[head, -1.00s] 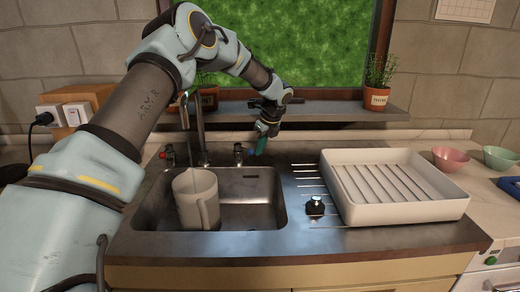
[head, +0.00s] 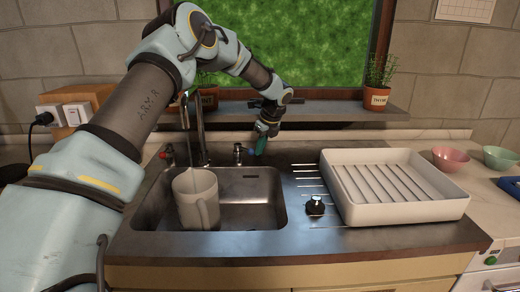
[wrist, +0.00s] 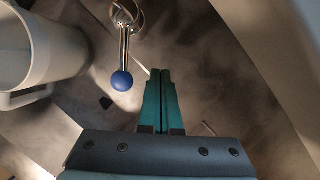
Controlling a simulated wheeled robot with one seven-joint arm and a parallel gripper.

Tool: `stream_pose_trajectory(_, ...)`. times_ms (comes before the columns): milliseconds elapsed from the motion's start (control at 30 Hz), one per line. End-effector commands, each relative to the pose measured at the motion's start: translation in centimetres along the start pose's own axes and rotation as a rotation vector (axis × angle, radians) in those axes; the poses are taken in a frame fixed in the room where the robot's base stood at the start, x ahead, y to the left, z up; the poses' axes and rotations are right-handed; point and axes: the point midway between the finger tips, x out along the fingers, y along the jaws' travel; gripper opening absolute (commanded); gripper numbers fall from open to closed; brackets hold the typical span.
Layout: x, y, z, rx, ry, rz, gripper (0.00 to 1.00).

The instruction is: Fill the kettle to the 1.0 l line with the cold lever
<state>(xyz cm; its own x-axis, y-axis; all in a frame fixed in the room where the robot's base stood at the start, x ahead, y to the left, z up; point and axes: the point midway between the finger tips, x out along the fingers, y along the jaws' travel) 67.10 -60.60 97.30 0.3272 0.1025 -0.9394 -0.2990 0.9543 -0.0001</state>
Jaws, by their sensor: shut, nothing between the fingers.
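The kettle, a pale jug-like vessel with a side handle (head: 195,203), stands upright in the left part of the sink. In the wrist view part of it (wrist: 45,45) shows at the left. The cold lever has a blue ball tip (wrist: 122,81) on a metal stem, and its tap (head: 238,152) is right of the spout. My gripper (head: 262,150) is shut and empty, close to the lever on its right. In the wrist view its teal fingertips (wrist: 160,74) are right of the blue ball, with a small gap in the picture. The water level and the 1.0 l line cannot be seen.
The tall spout (head: 200,130) rises behind the kettle. A red-marked tap (head: 167,154) is left of it. A white ribbed tray (head: 400,211) stands right of the sink (head: 255,222), with a dark knob-like object (head: 315,206) between. Potted plants (head: 377,98) line the sill.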

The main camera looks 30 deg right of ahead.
Motion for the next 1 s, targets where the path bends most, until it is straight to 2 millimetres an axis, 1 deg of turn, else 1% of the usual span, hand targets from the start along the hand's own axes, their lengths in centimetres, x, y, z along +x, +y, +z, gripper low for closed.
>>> stream_pose_trajectory(333, 0.0, 0.2, 0.0, 0.000, 0.000, 0.000, 0.00)
stream_pose_trajectory(733, 0.0, 1.9, 0.0, 0.000, -0.001, 0.000, 0.00)
stream_pose_trajectory(1000, 0.0, 1.9, 0.0, 0.000, 0.000, 0.000, 0.00)
